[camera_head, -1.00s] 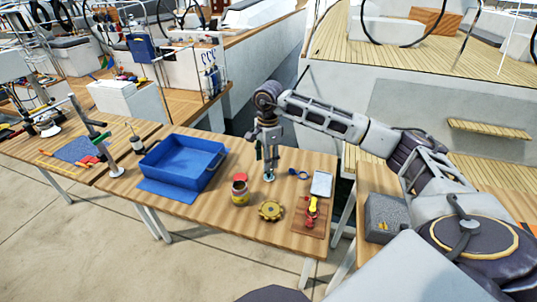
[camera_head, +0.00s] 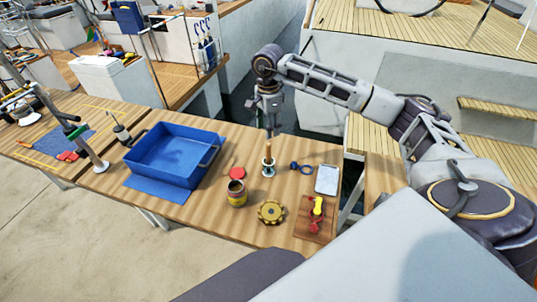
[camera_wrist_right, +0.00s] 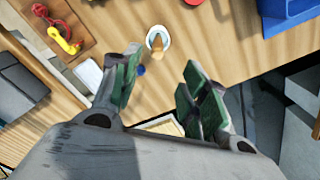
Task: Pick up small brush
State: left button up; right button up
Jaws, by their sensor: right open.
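The small brush (camera_head: 268,160) appears to be the thin brown-handled item standing upright in a round white holder (camera_head: 268,173) on the wooden table. In the right wrist view its wooden handle (camera_wrist_right: 157,42) shows beyond the fingertips, with the white holder around it. My right gripper (camera_head: 270,130) hangs above the brush in the head view. In the right wrist view the gripper (camera_wrist_right: 160,68) is open, its green-padded fingers spread with nothing between them. The brush's bristles are hidden. My left gripper is in no view.
A blue tray (camera_head: 214,150) stands left of the brush. An open jar (camera_head: 236,195), a red lid (camera_head: 237,173), a yellow gear (camera_head: 271,212), a blue ring (camera_head: 296,166), a grey-white case (camera_head: 326,180) and a board with a yellow-red tool (camera_head: 316,233) lie nearby.

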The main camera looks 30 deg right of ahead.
aim_at(268, 145)
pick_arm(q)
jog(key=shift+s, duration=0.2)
pick_arm(e)
jog(key=shift+s+a+r, duration=0.1)
jog(key=shift+s, duration=0.05)
pick_arm(q)
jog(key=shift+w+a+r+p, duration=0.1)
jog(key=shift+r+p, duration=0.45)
jog(key=shift+p, duration=0.05)
pick_arm(e)
jog(key=shift+f, duration=4.35)
jog(key=shift+s+f+p, duration=0.1)
jog(key=shift+f+p, duration=0.3)
jog(key=shift+f, duration=0.4)
jog(key=shift+f+p, duration=0.4)
jog(key=shift+f, duration=1.4)
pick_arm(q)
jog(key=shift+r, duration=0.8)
